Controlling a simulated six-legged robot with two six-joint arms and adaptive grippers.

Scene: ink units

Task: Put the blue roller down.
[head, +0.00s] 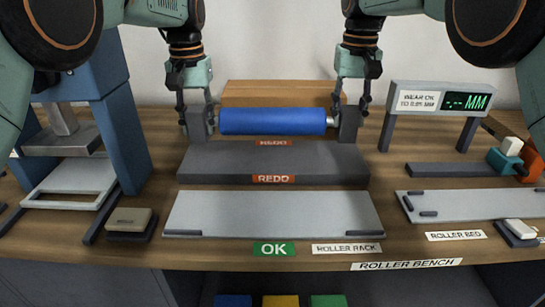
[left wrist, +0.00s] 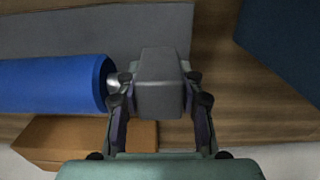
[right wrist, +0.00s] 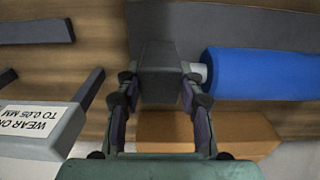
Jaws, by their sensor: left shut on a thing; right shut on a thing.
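The blue roller (head: 272,121) lies level across the middle of the head view, with a dark grey block at each end. My left gripper (head: 197,112) is shut on the left end block, which also shows in the left wrist view (left wrist: 162,80). My right gripper (head: 350,110) is shut on the right end block, which also shows in the right wrist view (right wrist: 160,75). The dark grey stepped roller rack (head: 275,165), with REDO labels, is in front of and below the roller. I cannot tell whether the roller touches anything below.
A light grey plate (head: 275,212) with an OK label lies at the front of the bench. A brown box (head: 280,92) stands behind the roller. A blue press frame (head: 118,130) stands left. A wear gauge (head: 438,103) and the light roller bed (head: 475,204) are right.

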